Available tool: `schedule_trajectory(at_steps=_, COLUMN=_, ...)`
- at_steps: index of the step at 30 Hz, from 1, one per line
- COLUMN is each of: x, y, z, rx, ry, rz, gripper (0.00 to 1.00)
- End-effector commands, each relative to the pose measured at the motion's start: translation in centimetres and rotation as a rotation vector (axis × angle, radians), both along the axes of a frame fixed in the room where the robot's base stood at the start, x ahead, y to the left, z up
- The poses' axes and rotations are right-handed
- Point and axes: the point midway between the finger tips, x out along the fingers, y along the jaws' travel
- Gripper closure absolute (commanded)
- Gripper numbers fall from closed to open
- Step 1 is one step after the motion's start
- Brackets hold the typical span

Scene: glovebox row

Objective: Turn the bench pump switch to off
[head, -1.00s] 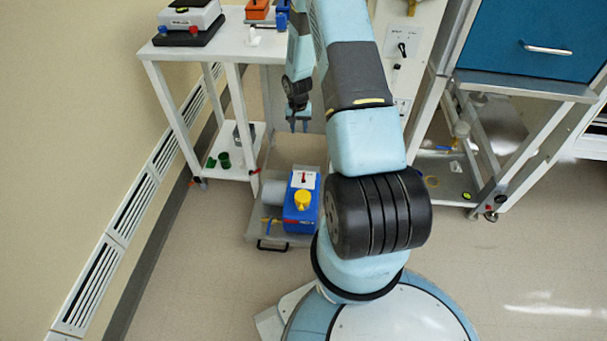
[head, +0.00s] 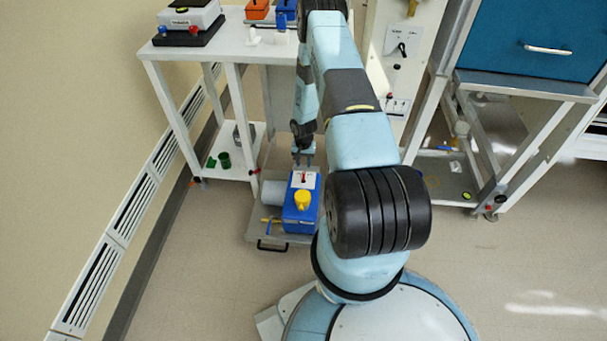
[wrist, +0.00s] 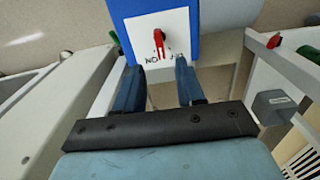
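The bench pump is a blue box (head: 301,217) with a yellow cap, on a low trolley left of my base. Its white label plate (head: 311,179) carries a small red switch (head: 303,178). In the wrist view the red switch (wrist: 158,40) stands on the white plate, with upside-down lettering at its lower edge, including what looks like ON; the other word is partly hidden by a finger. My gripper (head: 303,161) is open and empty, just behind the plate. In the wrist view its fingertips (wrist: 158,66) are apart, near the plate's lower edge, with the switch beyond them.
A white bench (head: 225,53) stands behind the pump, with green cups (head: 224,160) on its lower shelf. A grey cylinder (head: 273,192) lies left of the pump. A panel with a dark switch (head: 402,48) is at the back. The floor in front is clear.

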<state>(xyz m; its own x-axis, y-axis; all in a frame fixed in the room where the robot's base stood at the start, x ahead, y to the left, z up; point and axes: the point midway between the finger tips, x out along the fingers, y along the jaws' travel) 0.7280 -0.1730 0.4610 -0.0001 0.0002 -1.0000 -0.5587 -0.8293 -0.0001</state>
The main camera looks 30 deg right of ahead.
Motion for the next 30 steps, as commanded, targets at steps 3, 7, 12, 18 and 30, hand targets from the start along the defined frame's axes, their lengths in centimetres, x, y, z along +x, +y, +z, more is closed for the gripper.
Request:
schedule_trajectory(at_steps=3, x=-0.1, y=0.0, z=-2.0, rx=0.000, ry=0.002, rz=0.000, gripper=0.62)
schedule_trajectory(at_steps=7, x=-0.1, y=0.0, z=-4.0, rx=0.000, ry=0.002, rz=0.001, gripper=0.62)
schedule_trajectory(at_steps=12, x=-0.1, y=0.0, z=-6.1, rx=0.000, ry=0.001, rz=0.000, gripper=0.62)
schedule_trajectory(at_steps=18, x=0.0, y=0.0, z=-7.6, rx=0.000, ry=0.001, rz=0.000, gripper=0.62)
schedule_trajectory(at_steps=30, x=0.0, y=0.0, z=-8.0, rx=-0.001, ry=0.001, rz=0.000, gripper=0.65)
